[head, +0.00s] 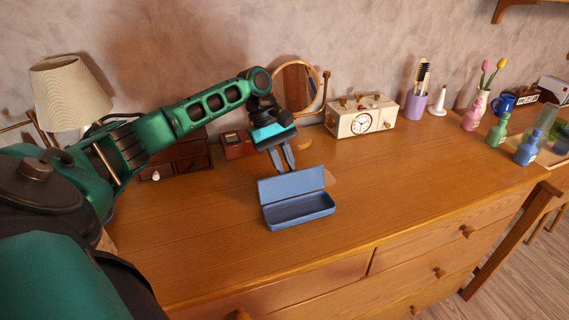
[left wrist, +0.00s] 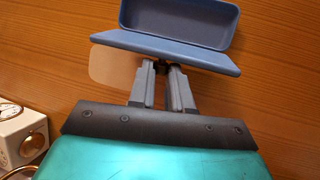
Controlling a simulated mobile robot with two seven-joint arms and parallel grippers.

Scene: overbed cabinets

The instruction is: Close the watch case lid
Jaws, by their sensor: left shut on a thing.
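The blue watch case (head: 300,211) stands open on the wooden dresser top, with its hollow tray facing up. Its lid (head: 291,184) stands raised along the far side of the case. My left gripper (head: 283,166) reaches down from behind the lid, its fingertips at the lid's back. In the left wrist view the lid (left wrist: 180,50) crosses in front of the fingertips (left wrist: 162,72), and the case tray (left wrist: 180,18) lies beyond it. The fingers are shut on the lid near its middle; their exact contact is partly hidden. My right gripper is not in view.
A cream clock box (head: 361,117), round mirror (head: 299,85) and small drawer chest (head: 190,153) stand along the back. A lamp (head: 70,93) is at left. Coloured bottles (head: 497,130) stand at right. A tan flat piece (left wrist: 113,66) lies behind the case. The dresser front is clear.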

